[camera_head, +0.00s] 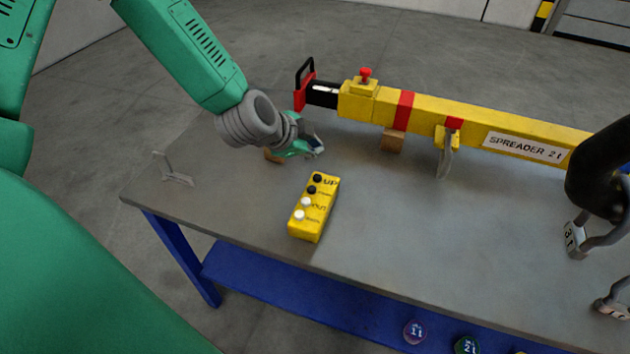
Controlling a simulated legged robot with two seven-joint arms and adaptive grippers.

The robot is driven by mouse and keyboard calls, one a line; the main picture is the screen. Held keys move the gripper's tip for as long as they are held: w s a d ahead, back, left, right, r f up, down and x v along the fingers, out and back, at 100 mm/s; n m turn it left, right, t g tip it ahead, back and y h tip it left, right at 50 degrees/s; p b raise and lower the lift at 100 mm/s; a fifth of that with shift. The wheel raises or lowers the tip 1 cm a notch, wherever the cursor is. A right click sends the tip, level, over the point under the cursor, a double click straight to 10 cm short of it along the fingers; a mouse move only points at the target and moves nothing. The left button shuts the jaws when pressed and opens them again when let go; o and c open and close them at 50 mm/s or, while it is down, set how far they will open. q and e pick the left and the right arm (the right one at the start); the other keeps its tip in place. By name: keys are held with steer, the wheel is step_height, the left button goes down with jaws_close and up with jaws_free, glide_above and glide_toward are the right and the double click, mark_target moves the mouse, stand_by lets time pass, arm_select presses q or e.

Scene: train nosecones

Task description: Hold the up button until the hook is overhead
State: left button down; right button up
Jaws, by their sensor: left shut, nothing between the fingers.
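The yellow control box (314,215) lies on the grey table. Its face has two black buttons at the far end and two white buttons nearer me. The up button (317,178) is the far black one, beside the label "UP". My left gripper (318,149) is shut and empty, just beyond the far end of the box. Its fingertips appear apart from the up button. I cannot identify a hook with certainty; a thick black curved piece (598,175) is cut off at the right edge. My right gripper is not in view.
A yellow spreader beam (480,125) with red bands lies across the back of the table on wooden blocks. A grey shackle (577,240) with a tag is at the right. A small grey bracket (174,170) stands at the left. The table's front middle is clear.

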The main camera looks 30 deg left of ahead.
mark_target(317, 177)
arm_select(q)
steer(key=f+b, duration=0.2)
steer(key=d+f+b, duration=0.1)
steer(key=f+b, duration=0.1)
steer(key=f, duration=0.1)
steer(key=shift+d, duration=0.15)
steer(key=shift+f, duration=0.4)
steer(key=shift+a+f, duration=0.1)
steer(key=shift+a, duration=0.45)
steer(key=shift+d, duration=0.15)
steer(key=shift+d, duration=0.25)
steer(key=shift+a, duration=0.3)
steer(key=shift+d, duration=0.2)
